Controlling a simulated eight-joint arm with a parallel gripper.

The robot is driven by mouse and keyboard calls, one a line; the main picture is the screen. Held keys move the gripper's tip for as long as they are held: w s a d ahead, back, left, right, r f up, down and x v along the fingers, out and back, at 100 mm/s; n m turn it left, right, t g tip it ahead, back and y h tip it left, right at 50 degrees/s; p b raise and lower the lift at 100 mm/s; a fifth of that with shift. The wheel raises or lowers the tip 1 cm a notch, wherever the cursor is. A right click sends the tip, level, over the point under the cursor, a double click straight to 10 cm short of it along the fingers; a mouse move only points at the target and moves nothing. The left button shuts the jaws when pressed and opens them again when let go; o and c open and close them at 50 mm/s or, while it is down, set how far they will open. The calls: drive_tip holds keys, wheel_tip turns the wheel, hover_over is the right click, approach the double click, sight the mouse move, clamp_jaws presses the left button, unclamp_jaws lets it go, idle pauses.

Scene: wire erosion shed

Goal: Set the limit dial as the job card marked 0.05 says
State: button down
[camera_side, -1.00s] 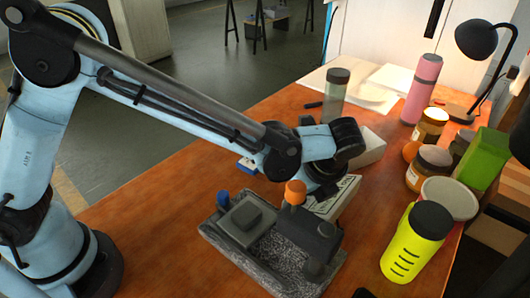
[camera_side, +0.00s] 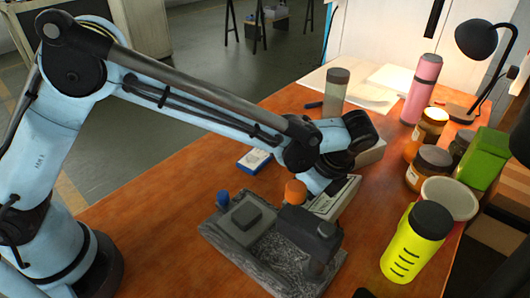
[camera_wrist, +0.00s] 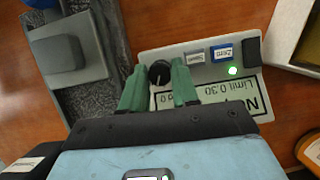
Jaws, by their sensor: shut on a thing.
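The limit dial is a small black knob (camera_wrist: 160,72) with a pale pointer mark, on a light grey readout box (camera_wrist: 190,65). My gripper (camera_wrist: 159,86) has its two green fingers closed around the knob, one on each side. The box's screen (camera_wrist: 222,92) reads upside down "Limit 0.30", with larger text partly hidden by my gripper. A green lamp (camera_wrist: 232,71) is lit. In the side view the box (camera_side: 338,203) shows partly behind my wrist. I cannot make out a card marked 0.05; a blue-and-white card or packet (camera_side: 254,160) has no readable text.
Jars, a yellow bottle (camera_side: 405,255) and a pink flask (camera_side: 422,88) stand to the right. The front left table is clear.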

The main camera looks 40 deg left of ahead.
drive_tip(key=n+g, duration=0.1)
drive_tip(key=n, duration=0.2)
drive_tip(key=shift+w+n+g, duration=0.1)
drive_tip(key=shift+n+g, duration=0.2)
drive_tip(key=shift+n, duration=0.1)
drive_tip(key=n+g, duration=0.1)
drive_tip(key=n, duration=0.2)
drive_tip(key=shift+w+a+n+h, duration=0.1)
drive_tip(key=shift+n+h, duration=0.2)
drive_tip(key=n+g+h, duration=0.1)
drive_tip(key=n, duration=0.2)
drive_tip(key=n+h, duration=0.1)
drive_tip(key=n, duration=0.2)
drive_tip(key=shift+a+g, duration=0.1)
drive_tip(key=shift+g, duration=0.3)
drive_tip(key=shift+n, duration=0.4)
drive_tip(key=c, duration=0.9)
unclamp_jaws()
drive_tip(key=shift+w, duration=0.1)
drive_tip(key=shift+o, duration=0.2)
drive_tip(key=v, duration=0.8)
